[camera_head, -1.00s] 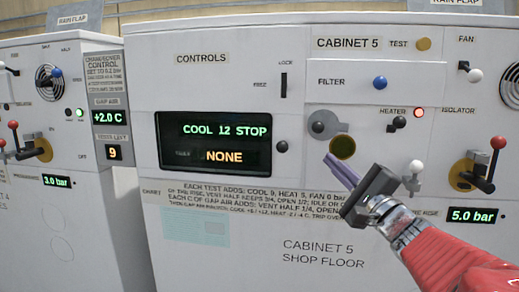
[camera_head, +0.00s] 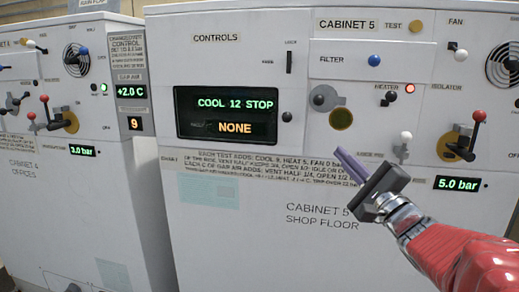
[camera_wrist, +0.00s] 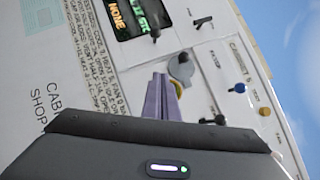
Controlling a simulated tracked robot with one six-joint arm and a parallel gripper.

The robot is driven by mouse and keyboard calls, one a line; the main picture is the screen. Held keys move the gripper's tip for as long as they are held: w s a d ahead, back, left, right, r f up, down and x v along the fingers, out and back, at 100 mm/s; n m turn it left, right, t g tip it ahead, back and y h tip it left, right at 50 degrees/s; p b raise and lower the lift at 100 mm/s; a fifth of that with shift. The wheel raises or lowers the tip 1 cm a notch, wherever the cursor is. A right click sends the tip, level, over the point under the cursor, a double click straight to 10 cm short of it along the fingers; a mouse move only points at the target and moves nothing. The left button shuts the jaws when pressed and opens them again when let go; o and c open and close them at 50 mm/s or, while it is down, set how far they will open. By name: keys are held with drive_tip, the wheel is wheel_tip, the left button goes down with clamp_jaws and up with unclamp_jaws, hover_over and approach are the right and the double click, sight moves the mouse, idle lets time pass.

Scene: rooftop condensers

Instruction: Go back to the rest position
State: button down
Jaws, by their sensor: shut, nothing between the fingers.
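My gripper (camera_head: 349,163) is shut and empty, its purple fingers together. It is in front of cabinet 5 (camera_head: 250,235), below a dark yellow round disc (camera_head: 341,119) and a grey knob (camera_head: 325,98). In the wrist view the shut fingers (camera_wrist: 162,98) point at the cabinet's face, with the grey knob (camera_wrist: 181,68) just beyond their tips. I cannot tell whether the fingers touch the panel. The display (camera_head: 227,115) reads "COOL 12 STOP" and "NONE".
The isolator's red-tipped lever (camera_head: 476,128) and a white-tipped lever (camera_head: 405,140) stand out from the panel right of my gripper. The red heater light (camera_head: 410,88) is lit. Cabinet 4 (camera_head: 40,200) stands at left, across a narrow gap.

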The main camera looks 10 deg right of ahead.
drive_tip(key=a+f+n+g+y, duration=0.2)
drive_tip(key=a+f+n+g, duration=0.15)
drive_tip(key=f, duration=0.45)
drive_tip(key=a+f+n+g+y, duration=0.1)
drive_tip(key=a+f+n+g, duration=0.2)
drive_tip(key=a+f+g, duration=0.3)
drive_tip(key=s+a+f+n+g+h, duration=0.3)
drive_tip(key=s+f+n+g+h, duration=0.3)
drive_tip(key=s+f+n, duration=0.75)
drive_tip(key=s+a+r+n, duration=0.1)
drive_tip(key=s+a+r, duration=0.1)
drive_tip(key=s+a, duration=0.1)
drive_tip(key=shift+s+a+r, duration=0.15)
drive_tip(key=shift+s+a, duration=0.15)
drive_tip(key=shift+s, duration=0.6)
